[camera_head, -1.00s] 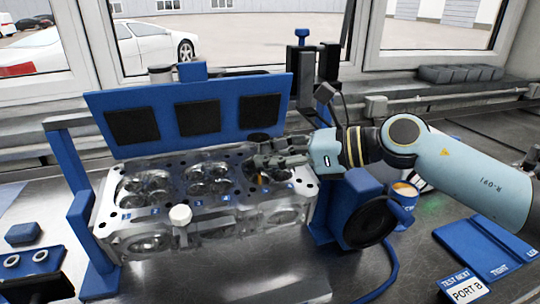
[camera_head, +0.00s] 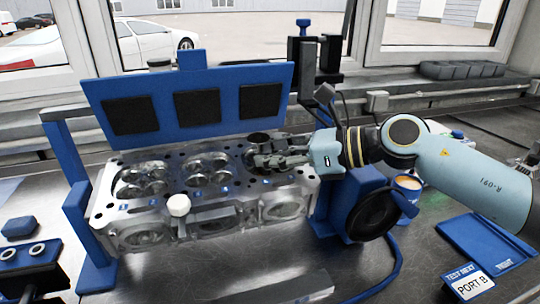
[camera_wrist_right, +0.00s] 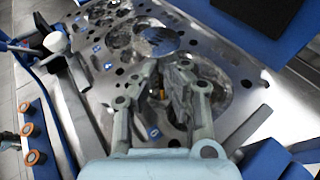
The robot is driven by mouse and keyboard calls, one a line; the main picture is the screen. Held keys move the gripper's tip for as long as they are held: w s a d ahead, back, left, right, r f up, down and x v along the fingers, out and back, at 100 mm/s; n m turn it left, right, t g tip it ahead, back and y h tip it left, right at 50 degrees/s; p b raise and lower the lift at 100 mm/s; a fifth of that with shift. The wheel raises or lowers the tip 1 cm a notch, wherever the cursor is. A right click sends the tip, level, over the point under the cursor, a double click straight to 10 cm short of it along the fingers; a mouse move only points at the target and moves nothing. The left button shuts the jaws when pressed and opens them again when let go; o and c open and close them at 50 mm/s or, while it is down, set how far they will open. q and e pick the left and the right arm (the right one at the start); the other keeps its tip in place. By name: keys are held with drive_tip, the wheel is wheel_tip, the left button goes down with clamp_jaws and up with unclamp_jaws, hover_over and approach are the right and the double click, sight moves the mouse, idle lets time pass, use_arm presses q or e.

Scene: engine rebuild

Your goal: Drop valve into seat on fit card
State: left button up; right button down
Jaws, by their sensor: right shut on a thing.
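My right gripper (camera_head: 262,159) reaches in from the right over the right end of the metal cylinder head (camera_head: 185,215). In the right wrist view, the valve head (camera_wrist_right: 155,41) is a grey disc beyond the fingertips (camera_wrist_right: 165,68), over the chamber area. A small orange spot shows between the fingers there. The stem is mostly hidden, and I cannot tell whether the valve touches a seat. A white card (camera_head: 473,285) reads "TEST NEXT PORT B".
A blue panel with dark square pads (camera_head: 222,80) stands behind the cylinder head. A white knob (camera_head: 178,205) is at its front. A blue stand with a round black part (camera_head: 375,214) is at the right, near a cup (camera_head: 408,185). A blue tray (camera_head: 480,238) lies front right.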

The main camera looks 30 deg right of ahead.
drive_tip(key=shift+f, duration=0.25)
drive_tip(key=c, duration=1.4)
unclamp_jaws()
drive_tip(key=shift+s, duration=0.1)
drive_tip(key=shift+v, duration=3.8)
drive_tip(key=shift+a, duration=0.1)
